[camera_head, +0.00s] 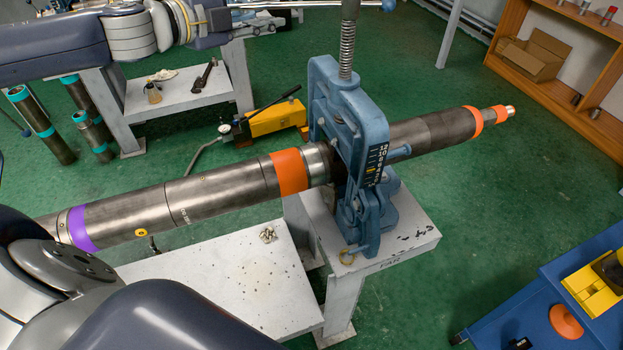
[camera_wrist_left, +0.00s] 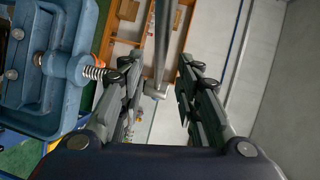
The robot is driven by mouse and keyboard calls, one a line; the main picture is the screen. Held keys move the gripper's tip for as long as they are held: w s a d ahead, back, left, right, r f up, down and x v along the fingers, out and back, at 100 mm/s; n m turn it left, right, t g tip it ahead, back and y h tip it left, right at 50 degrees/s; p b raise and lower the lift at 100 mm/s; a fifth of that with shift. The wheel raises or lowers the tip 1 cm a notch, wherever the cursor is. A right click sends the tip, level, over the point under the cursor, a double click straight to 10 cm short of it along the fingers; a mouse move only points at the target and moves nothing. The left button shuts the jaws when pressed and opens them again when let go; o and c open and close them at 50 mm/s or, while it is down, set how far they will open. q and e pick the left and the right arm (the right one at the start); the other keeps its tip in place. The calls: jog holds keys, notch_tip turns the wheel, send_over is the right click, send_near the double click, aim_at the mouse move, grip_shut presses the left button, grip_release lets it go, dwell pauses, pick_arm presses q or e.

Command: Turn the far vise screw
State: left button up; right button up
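The far vise (camera_head: 345,120) is a blue yoke on a white stand marked FAR, clamped around a long steel pipe (camera_head: 215,195). Its upright threaded screw (camera_head: 347,48) rises from the top, with a horizontal handle bar (camera_head: 300,4) at the picture's top edge. My left gripper (camera_head: 262,25) is by the left end of this bar. In the left wrist view the fingers (camera_wrist_left: 160,70) are apart, with the bar (camera_wrist_left: 163,40) and its end between them and gaps on both sides. The vise (camera_wrist_left: 45,65) shows at left there. My right gripper is not in view.
A yellow hand pump (camera_head: 272,118) stands on the green floor behind the pipe. A white stand (camera_head: 190,90) with tools is at the back left. A wooden shelf (camera_head: 560,85) is at the right, and a blue bench (camera_head: 560,300) at the lower right.

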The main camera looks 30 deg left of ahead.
pick_arm(q)
jog(key=f+b+v, duration=0.1)
jog(key=b+v, duration=0.2)
jog(key=v, duration=0.3)
jog(key=w+d+f+n+g, duration=0.1)
jog(key=w+d+f, duration=0.1)
jog(key=d+f, duration=0.35)
jog(key=w+d+f+n, duration=0.2)
jog(key=f, duration=0.7)
jog(key=s+d+f+n+g+y, duration=0.1)
jog(key=d+f+n, duration=0.1)
jog(key=f, duration=0.5)
jog(key=s+d+f+n+g+y, duration=0.1)
jog(key=s+d+f+n, duration=0.1)
jog(key=f, duration=0.6)
jog(key=shift+s+d+f+n+p, duration=0.3)
jog(key=shift+d+n, duration=0.4)
jog(key=shift+d, duration=0.6)
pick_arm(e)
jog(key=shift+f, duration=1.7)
pick_arm(q)
jog(key=shift+w, duration=0.1)
